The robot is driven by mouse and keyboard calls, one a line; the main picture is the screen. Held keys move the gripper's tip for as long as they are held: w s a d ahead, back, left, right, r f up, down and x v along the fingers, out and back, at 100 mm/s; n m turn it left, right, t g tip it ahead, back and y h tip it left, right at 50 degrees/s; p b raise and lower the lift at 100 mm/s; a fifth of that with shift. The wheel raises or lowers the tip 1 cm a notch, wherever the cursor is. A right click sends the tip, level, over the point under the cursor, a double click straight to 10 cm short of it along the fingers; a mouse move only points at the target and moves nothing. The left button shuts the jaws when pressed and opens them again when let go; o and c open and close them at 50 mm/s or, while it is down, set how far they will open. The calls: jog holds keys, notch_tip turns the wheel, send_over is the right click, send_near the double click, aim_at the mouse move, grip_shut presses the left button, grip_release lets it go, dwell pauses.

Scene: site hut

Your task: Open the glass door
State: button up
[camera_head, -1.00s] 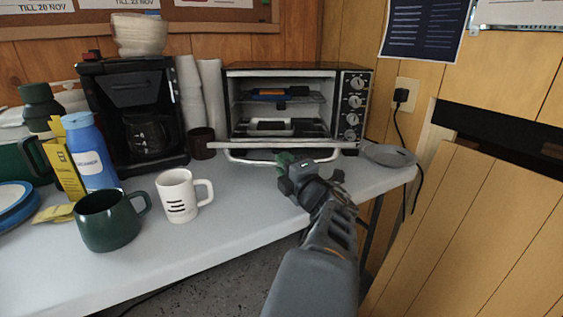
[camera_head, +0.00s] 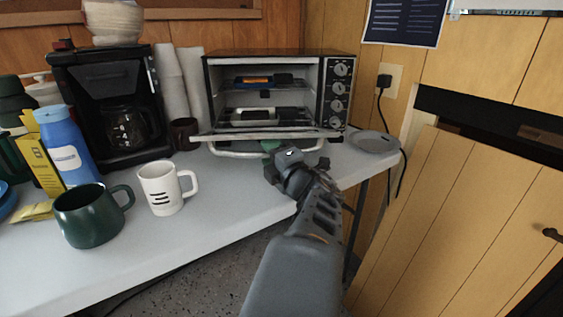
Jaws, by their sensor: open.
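The toaster oven (camera_head: 328,62) stands at the back of the white table with knobs down its right side. Its glass door (camera_head: 225,134) is folded down in front, and I see the oven's inside. A pale bar handle (camera_head: 222,152) runs along the door's front edge. My gripper (camera_head: 272,156) is open just in front of the door, near the middle of the handle. The arm hides part of the gripper, and I cannot tell whether the fingers touch the handle. Inside are a blue and orange item (camera_head: 256,80) on the upper rack and a pale item (camera_head: 250,115) below.
A white mug (camera_head: 160,190), a green mug (camera_head: 88,215) and a blue bottle (camera_head: 66,150) stand to the left. A coffee maker (camera_head: 110,85) and stacked cups (camera_head: 172,85) are left of the oven. A grey dish (camera_head: 374,142) lies at the right table edge.

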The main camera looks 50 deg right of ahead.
jog(key=v, duration=1.3)
jog(key=shift+s, duration=0.25)
jog(key=shift+f, duration=0.1)
